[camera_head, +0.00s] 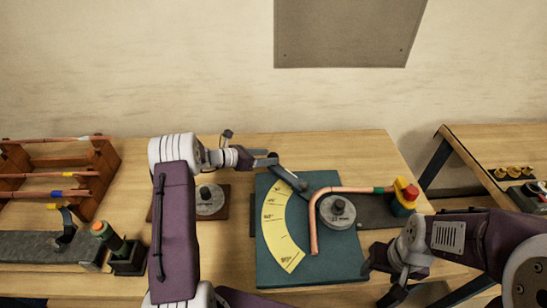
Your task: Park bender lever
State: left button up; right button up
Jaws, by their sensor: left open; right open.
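The bender stands on a teal board (264,190) with a yellow angle scale (272,226) and a round grey die (337,211). A dark bar that looks like the bender lever (290,181) runs from near the die up and left across the top of the scale. A bent copper tube (314,225) curves around the die, one leg pointing toward me. My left gripper (266,160) is open at the lever's upper left end; whether it touches the lever I cannot tell. My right gripper (381,278) is open and empty, at the board's lower right edge.
A red and yellow clamp block (405,195) stands at the tube's right end. A wooden rack (90,178) holds copper tubes at the left. A green cylinder with an orange top (106,236) stands near a grey bar. A round grey die (210,200) sits behind my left arm.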

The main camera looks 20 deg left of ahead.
pick_arm(q)
jog(key=v, duration=0.5)
jog(key=shift+s+a, duration=0.1)
jog(key=shift+s, duration=0.05)
